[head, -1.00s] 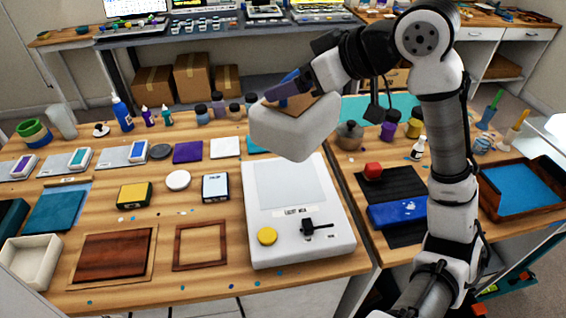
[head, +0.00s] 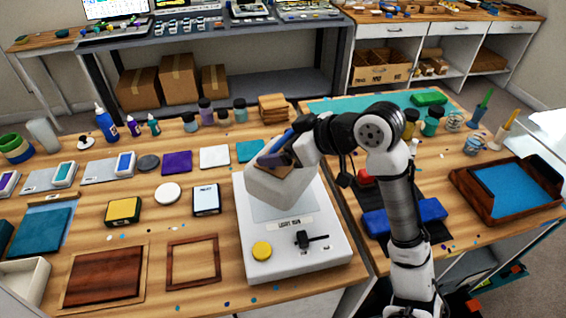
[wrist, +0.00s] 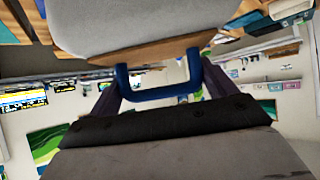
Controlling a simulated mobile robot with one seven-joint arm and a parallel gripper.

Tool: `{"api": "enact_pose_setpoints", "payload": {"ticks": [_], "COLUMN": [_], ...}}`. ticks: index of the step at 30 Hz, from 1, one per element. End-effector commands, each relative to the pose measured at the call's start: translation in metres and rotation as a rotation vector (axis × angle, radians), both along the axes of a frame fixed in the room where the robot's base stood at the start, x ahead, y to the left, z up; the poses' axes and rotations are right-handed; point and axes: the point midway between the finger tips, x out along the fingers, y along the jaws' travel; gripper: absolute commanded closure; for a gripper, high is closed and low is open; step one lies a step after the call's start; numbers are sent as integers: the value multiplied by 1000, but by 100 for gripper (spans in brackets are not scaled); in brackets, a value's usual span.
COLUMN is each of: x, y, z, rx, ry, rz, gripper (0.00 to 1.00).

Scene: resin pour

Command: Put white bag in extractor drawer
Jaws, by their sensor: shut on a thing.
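My gripper (head: 286,150) is above the white flat machine in the head view. It is shut on the blue handle (wrist: 165,92) of a pale, rounded, bulky body, which I take for the white bag (head: 280,188); a brown part shows beside it. In the wrist view the bag's pale grey surface (wrist: 150,25) fills the upper middle, and the handle lies between my dark fingers. The bag hangs tilted over the machine's upper left part; I cannot tell whether it touches. I cannot make out the extractor drawer in either view.
The white machine (head: 300,265) has a yellow knob and black lever. A wooden frame (head: 193,262), black-and-yellow box (head: 123,211) and several small pads lie left. A blue item (head: 405,216) and wooden tray (head: 520,209) are right. Cardboard boxes (head: 180,79) stand behind.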

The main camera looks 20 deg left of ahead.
Motion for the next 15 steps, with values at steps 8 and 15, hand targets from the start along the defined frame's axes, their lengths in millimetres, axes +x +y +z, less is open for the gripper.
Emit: {"api": "enact_pose_setpoints", "payload": {"ticks": [8,15], "x": [0,0], "y": [0,0], "z": [-27,-57], "rx": [1,2], "ry": [1,1], "rz": [-1,-1], "gripper": [52,52]}}
